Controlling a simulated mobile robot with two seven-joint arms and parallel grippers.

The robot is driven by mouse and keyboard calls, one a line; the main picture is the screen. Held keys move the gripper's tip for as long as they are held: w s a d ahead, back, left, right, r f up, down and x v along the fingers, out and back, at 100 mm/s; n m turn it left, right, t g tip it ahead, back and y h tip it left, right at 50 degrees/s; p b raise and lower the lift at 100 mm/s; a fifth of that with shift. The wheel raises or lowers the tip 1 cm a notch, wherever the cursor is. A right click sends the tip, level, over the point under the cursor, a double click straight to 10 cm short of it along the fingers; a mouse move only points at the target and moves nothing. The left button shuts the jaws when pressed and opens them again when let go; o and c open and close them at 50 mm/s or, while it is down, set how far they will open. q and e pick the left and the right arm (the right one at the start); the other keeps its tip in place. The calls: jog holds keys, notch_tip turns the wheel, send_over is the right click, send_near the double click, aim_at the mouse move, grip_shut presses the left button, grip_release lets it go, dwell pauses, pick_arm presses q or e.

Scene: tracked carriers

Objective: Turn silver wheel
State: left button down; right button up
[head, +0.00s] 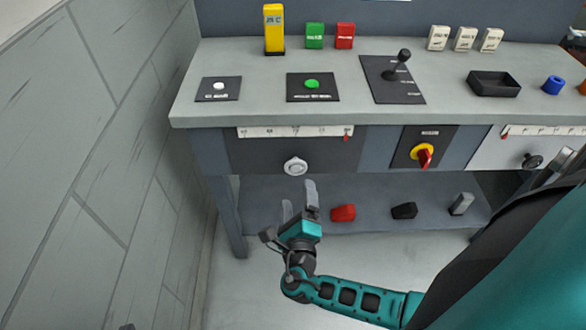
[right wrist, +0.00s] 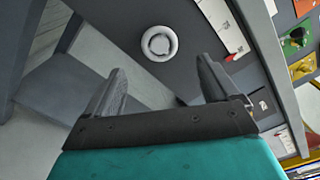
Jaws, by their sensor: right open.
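The silver wheel (head: 295,167) is a small round knob on the dark front panel of the bench, below a white scale strip. In the right wrist view the silver wheel (right wrist: 159,43) shows as a pale ring ahead of the fingers, between them in the picture. My right gripper (head: 299,194) is open and empty, in front of and slightly below the wheel. Its two fingers point toward the panel, and it is apart from the wheel. Its fingers also show in the right wrist view (right wrist: 163,84). My left gripper is out of view.
A scale strip (head: 296,131) with a red pointer sits above the wheel. To the right are a red-yellow rotary switch (head: 424,156) and a black wheel (head: 532,161). A lower shelf holds a red block (head: 343,213) and a black block (head: 404,211). A wall (head: 85,150) stands left.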

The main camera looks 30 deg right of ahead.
aim_at(296, 169)
jog(key=b+x, duration=0.1)
jog(key=x, duration=0.8)
jog(key=shift+w, duration=0.15)
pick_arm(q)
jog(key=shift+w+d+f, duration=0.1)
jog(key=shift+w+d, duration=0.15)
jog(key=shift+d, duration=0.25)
pick_arm(e)
jog(key=shift+w+d, duration=0.2)
jog(key=shift+w, duration=0.15)
jog(key=c, duration=1)
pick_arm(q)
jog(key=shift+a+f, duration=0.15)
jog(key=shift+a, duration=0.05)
pick_arm(e)
jog(key=shift+c, duration=0.2)
pick_arm(q)
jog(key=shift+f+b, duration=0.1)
jog(key=shift+b, duration=0.2)
pick_arm(e)
jog(key=shift+m, duration=0.3)
